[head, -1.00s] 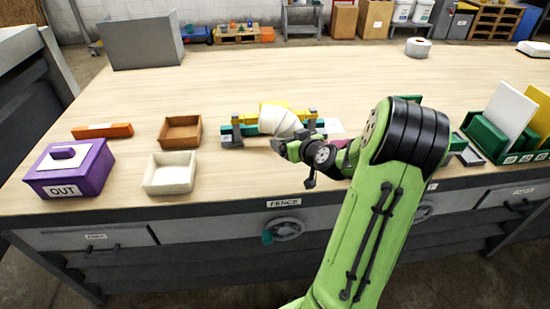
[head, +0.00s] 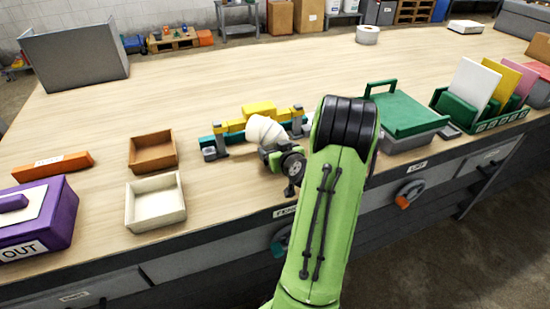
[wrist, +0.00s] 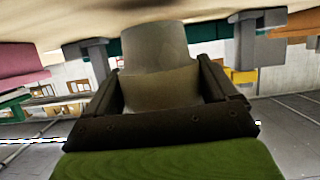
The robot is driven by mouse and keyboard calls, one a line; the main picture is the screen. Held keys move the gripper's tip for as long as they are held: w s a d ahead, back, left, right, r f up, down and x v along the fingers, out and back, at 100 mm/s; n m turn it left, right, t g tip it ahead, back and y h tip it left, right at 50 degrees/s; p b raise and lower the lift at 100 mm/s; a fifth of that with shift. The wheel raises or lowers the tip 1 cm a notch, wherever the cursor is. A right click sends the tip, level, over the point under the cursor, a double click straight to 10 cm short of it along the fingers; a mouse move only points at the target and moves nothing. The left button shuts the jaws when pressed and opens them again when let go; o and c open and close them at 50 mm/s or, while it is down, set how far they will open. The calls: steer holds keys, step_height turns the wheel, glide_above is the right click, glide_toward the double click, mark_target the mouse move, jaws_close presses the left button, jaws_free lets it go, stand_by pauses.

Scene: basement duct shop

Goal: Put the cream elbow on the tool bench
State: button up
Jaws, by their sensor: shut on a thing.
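The cream elbow (head: 266,131), a segmented duct piece, is held by my gripper (head: 272,154) above the bench, in front of the yellow and teal fixture. In the wrist view the elbow (wrist: 158,75) sits between the two dark fingers of my gripper (wrist: 165,90), which are shut on it. My arm hides part of the gripper in the head view. Which surface is the tool bench is not labelled in view; the long wood-topped bench (head: 220,85) fills most of the head view.
On the bench stand a purple OUT box (head: 40,225), a cream tray (head: 155,222), a brown tray (head: 153,168), an orange bar (head: 53,166), a yellow-teal fixture (head: 258,108), a green-lidded box (head: 405,114) and a green rack of panels (head: 500,122). The bench's back middle is clear.

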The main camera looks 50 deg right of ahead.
steer(key=shift+f, duration=0.85)
steer(key=shift+f+b, duration=0.2)
steer(key=shift+b, duration=0.1)
steer(key=o, duration=1)
steer(key=shift+c, duration=0.2)
steer(key=shift+r, duration=0.1)
